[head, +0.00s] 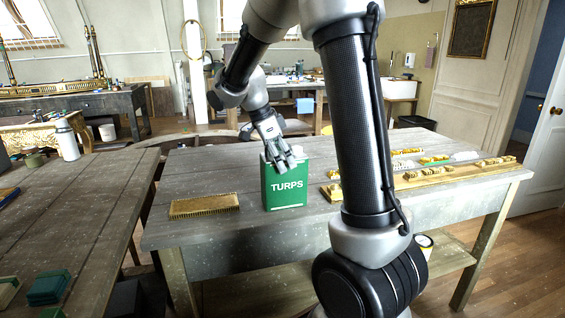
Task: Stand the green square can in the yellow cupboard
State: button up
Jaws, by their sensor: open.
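The green square can (285,190), marked "TURPS", stands upright on the grey wooden table (190,233), near its front edge. My gripper (284,164) is directly at the can's top, pointing down, with its fingers in front of and over the upper part. It is open. From this view I cannot tell whether the fingers touch the can. The can's cap is hidden behind the gripper. I cannot make out a yellow cupboard in this view.
A brush (204,205) lies left of the can. Wooden trays with gilt pieces (450,172) lie to the right. Another bench (95,215) stands at the left, with a white bottle (67,140) on it. A tin (424,246) sits beneath the table.

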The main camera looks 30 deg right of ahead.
jog(key=v, duration=1)
jog(key=shift+a+r, duration=0.15)
jog(key=shift+r, duration=0.2)
jog(key=s+f+n+t+y, duration=0.1)
jog(key=s+n+t+y, duration=0.1)
jog(key=s+n, duration=0.8)
jog(key=s+f+n+t+y, duration=0.2)
jog(key=s+n+t, duration=0.1)
jog(key=s+n, duration=0.8)
jog(key=shift+s+a+f+t, duration=0.25)
jog(key=shift+s+a+t, duration=0.05)
jog(key=shift+s, duration=1.15)
